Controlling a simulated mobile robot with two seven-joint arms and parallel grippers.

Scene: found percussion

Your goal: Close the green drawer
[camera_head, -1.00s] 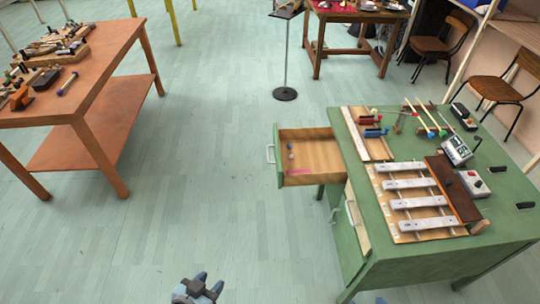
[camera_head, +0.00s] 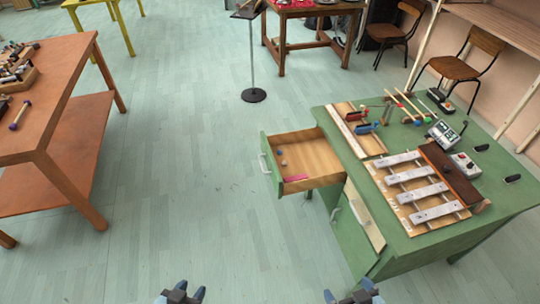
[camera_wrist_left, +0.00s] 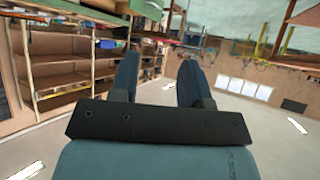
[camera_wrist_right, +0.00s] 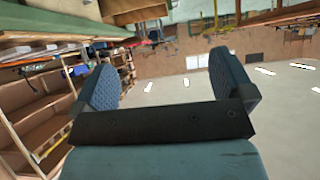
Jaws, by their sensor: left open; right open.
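The green drawer (camera_head: 268,165) is pulled out from the left side of the green desk (camera_head: 415,242). Its front has a pale handle (camera_head: 262,163), and its wooden inside holds a pink item (camera_head: 296,178) and a few small things. My left gripper (camera_head: 180,290) is open and empty at the bottom edge of the head view, over the floor. My right gripper (camera_head: 350,292) is open and empty at the bottom edge, near the desk's lower front. Both grippers are apart from the drawer.
The desk top bears metal bars on a wooden board (camera_head: 424,214), mallets and small devices. A cabinet door below the drawer appears ajar (camera_head: 360,225). An orange table (camera_head: 70,95) stands at the left. A music stand (camera_head: 254,95) stands behind. The floor between is clear.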

